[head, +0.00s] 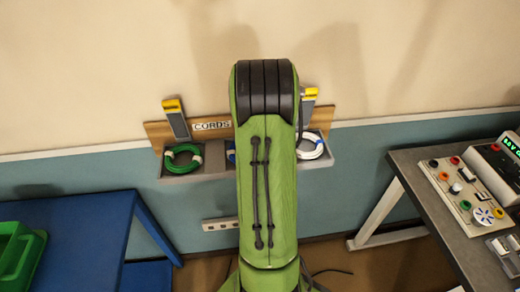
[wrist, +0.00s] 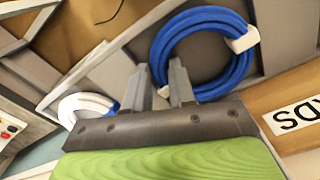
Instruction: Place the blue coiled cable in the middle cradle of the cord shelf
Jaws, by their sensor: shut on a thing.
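The blue coiled cable (wrist: 243,66), with a white tie, shows large in the wrist view. My gripper (wrist: 167,84) is shut on the lower left part of its ring. In the head view only a sliver of the blue cable (head: 231,153) shows left of my arm. The cord shelf (head: 183,176) hangs on the wall with a "CORDS" label. My arm hides its middle cradle in the head view. The coil appears at or just in front of that cradle; I cannot tell whether it touches it.
A green coil (head: 183,157) lies in the left cradle and a white coil (head: 311,147) in the right one. Yellow-topped grey uprights (head: 176,118) rise from the shelf. A blue table (head: 75,235) stands left, a bench with a control panel (head: 466,190) right.

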